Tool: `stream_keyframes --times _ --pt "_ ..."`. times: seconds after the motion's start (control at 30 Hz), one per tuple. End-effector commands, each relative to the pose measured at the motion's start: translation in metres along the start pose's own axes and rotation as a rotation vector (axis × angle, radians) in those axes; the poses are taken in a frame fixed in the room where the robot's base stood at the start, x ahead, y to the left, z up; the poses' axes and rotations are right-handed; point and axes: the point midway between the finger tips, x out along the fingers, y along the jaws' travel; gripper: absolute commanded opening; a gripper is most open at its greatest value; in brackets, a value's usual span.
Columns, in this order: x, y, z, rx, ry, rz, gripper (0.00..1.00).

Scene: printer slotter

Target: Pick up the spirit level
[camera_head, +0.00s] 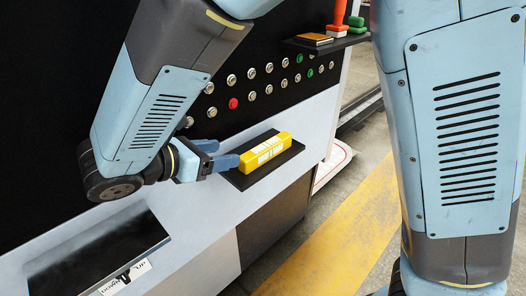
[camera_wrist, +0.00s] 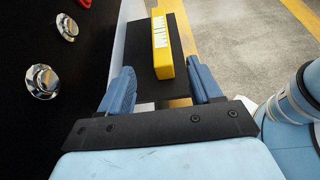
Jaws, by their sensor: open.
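The spirit level (camera_head: 266,151) is a yellow bar with white markings. It lies on a small black shelf (camera_head: 239,180) that juts from the front of the machine. In the wrist view the spirit level (camera_wrist: 163,47) lies ahead of my gripper, roughly in line with the gap between the fingers and pointing away. My gripper (camera_head: 222,156) is open and empty, at the left end of the shelf. In the wrist view my gripper (camera_wrist: 163,88) has one finger on each side of the shelf's near part. The level's near end is just beyond or level with the fingertips; I cannot tell exactly.
The machine's black panel with several round buttons, one a red button (camera_head: 233,103), rises close behind my gripper. A second shelf (camera_head: 326,42) at the upper right holds a red-orange object (camera_head: 339,14) and other items. A recessed tray (camera_head: 97,262) lies lower left. A yellow floor stripe (camera_head: 335,245) runs right.

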Motion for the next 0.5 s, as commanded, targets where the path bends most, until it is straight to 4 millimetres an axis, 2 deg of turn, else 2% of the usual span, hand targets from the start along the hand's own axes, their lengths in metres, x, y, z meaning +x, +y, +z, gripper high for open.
stream_keyframes --times 0.3,0.5 --pt "0.053 -0.001 0.001 0.0 0.0 -0.004 0.64" --pt "0.076 -0.001 0.001 0.0 0.0 -0.003 0.64"
